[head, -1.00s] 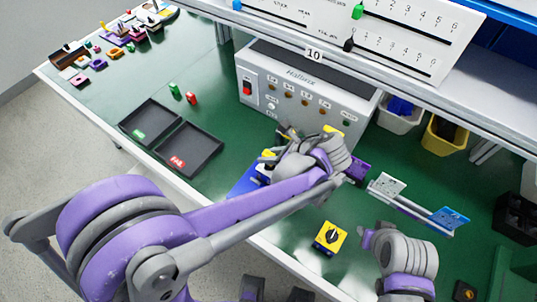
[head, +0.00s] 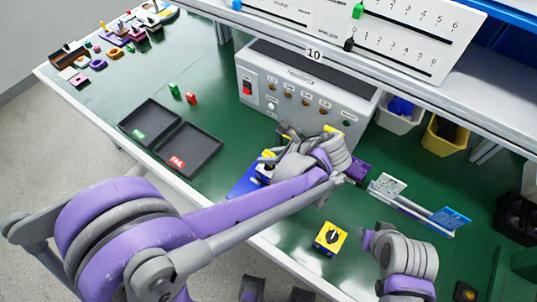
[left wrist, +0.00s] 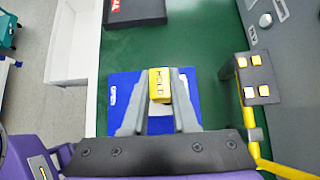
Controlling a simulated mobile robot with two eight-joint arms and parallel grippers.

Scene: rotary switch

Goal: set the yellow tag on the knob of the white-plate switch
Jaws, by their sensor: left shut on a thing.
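The yellow tag (left wrist: 160,84), with dark lettering, is held between the fingertips of my left gripper (left wrist: 161,100) in the left wrist view. In the head view the tag (head: 268,156) shows as a small yellow patch beside my left wrist. Below it lies a blue panel (left wrist: 122,90) with white lettering; the panel (head: 246,183) also shows in the head view. A white surface (left wrist: 160,126) shows between the fingers, probably the white plate. The knob is hidden, and I cannot tell whether the tag touches it. My right gripper (head: 367,239) is at lower right, its fingers unclear.
A yellow-plate switch (head: 330,238) with a black knob stands near the front edge. A grey instrument box (head: 300,95) stands behind my left gripper. Two black trays (head: 190,150) lie to the left. A rack with white and blue cards (head: 410,205) is at right.

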